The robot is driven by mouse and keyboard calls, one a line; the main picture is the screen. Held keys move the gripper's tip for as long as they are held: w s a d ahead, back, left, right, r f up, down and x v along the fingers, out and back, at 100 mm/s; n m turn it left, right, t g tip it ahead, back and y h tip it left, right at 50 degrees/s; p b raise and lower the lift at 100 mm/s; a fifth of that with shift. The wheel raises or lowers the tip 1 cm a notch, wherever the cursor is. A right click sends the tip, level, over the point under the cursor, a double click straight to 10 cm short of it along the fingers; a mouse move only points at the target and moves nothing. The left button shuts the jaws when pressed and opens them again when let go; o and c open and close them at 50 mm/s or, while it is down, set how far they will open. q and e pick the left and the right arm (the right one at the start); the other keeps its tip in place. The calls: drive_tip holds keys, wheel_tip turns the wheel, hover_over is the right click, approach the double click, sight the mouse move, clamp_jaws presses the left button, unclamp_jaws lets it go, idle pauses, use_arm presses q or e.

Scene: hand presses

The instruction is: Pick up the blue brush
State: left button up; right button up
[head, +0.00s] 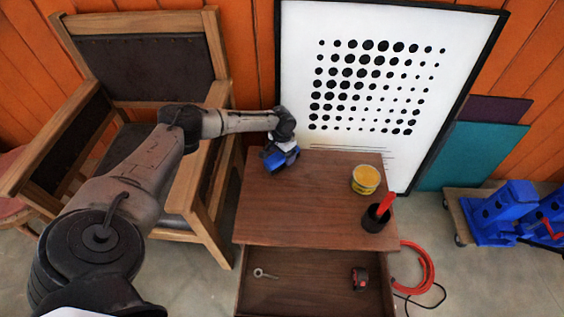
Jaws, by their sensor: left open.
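My left gripper (283,156) is over the back left part of the wooden cabinet top (310,215), close to its surface. A blue shape (277,161) shows right at the gripper. I cannot tell whether it is the blue brush or part of the gripper, as the wrist covers much of it. No other blue brush shows on the cabinet. The gripper is open, but its fingertips are hard to make out. My right gripper is not in view.
A yellow tin (365,180) and a black cup (376,218) with a red handle stand on the right of the top. The open drawer (318,283) holds small items. A wooden armchair (203,206) stands left; a framed dot board (440,25) stands behind.

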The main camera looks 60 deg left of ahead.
use_arm(q)
drive_tip(key=shift+f+b, duration=0.45)
drive_tip(key=shift+f, duration=0.65)
drive_tip(key=c, duration=1.2)
drive_tip(key=shift+o, duration=0.2)
drive_tip(key=shift+r, duration=0.15)
